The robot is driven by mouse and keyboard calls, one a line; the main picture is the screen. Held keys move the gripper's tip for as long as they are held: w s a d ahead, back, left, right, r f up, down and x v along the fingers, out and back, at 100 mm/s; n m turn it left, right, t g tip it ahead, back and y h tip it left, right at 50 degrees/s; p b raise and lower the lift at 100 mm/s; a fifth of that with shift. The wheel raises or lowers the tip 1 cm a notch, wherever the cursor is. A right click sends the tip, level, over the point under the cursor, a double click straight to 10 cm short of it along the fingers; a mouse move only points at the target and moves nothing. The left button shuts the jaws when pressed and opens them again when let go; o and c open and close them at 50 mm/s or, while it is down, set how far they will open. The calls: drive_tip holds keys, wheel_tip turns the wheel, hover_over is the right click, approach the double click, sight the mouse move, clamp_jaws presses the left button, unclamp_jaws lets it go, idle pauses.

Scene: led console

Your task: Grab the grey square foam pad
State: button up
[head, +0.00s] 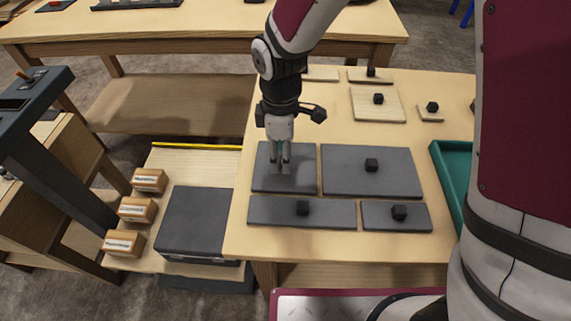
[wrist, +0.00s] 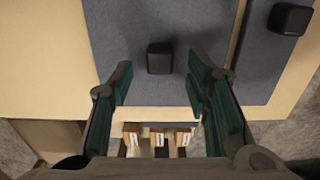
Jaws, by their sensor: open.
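The grey square foam pad (head: 304,157) lies flat on the light wood table, at the far left of a group of grey pads. My gripper (head: 280,168) points down over it and hides its knob in the head view. The wrist view shows the pad (wrist: 190,85) with its black knob (wrist: 160,57) standing up. My gripper (wrist: 160,80) is open and empty there. The knob sits slightly above the line between the two fingertips in that picture, horizontally between them. The exact height above the knob is hard to tell.
Nearby are a larger grey pad (head: 345,182), a long grey strip (head: 270,211) and a small grey pad (head: 420,217), all with black knobs. A teal tray (head: 447,180) stands at the right. Labelled wooden blocks (head: 137,209) and a dark box (head: 195,222) stand left, beyond the table edge.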

drive_tip(key=shift+f, duration=0.6)
clamp_jaws()
drive_tip(key=shift+r, duration=0.1)
